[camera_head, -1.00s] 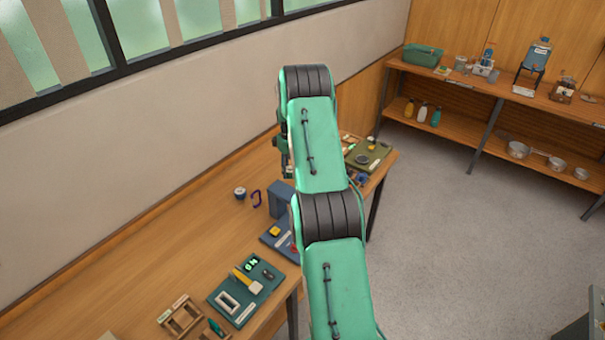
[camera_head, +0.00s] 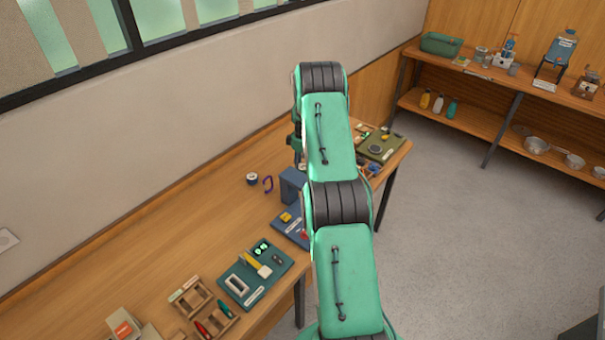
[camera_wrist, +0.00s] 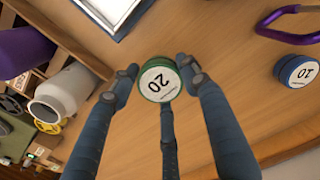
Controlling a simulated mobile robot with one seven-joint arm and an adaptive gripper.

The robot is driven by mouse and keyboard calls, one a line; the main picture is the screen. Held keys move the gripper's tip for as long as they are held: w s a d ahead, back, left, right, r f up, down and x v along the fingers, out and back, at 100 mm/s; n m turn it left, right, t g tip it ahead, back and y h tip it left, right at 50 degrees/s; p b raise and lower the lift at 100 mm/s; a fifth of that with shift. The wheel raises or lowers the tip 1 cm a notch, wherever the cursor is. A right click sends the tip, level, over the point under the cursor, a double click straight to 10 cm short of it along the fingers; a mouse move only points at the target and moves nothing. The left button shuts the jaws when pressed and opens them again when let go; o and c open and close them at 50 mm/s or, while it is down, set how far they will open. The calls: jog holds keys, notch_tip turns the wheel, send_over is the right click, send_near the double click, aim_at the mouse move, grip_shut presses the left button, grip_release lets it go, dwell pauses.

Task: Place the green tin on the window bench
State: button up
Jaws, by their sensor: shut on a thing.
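In the head view my arm hides my gripper and the green tin.
A blue tin (camera_wrist: 298,72) and a purple carabiner (camera_wrist: 290,14) lie at the right of the wrist view. A white jar (camera_wrist: 55,98) is at the left. In the head view, a teal tray (camera_head: 255,272) and wooden racks (camera_head: 205,310) stand on the near bench. The bench's back left is bare.

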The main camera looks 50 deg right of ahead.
jog(key=shift+f, duration=0.1)
jog(key=shift+f, duration=1.75)
jog(key=shift+f, duration=0.15)
jog(key=o, duration=1.1)
jog(key=shift+r, duration=0.2)
jog(key=shift+r, duration=5.95)
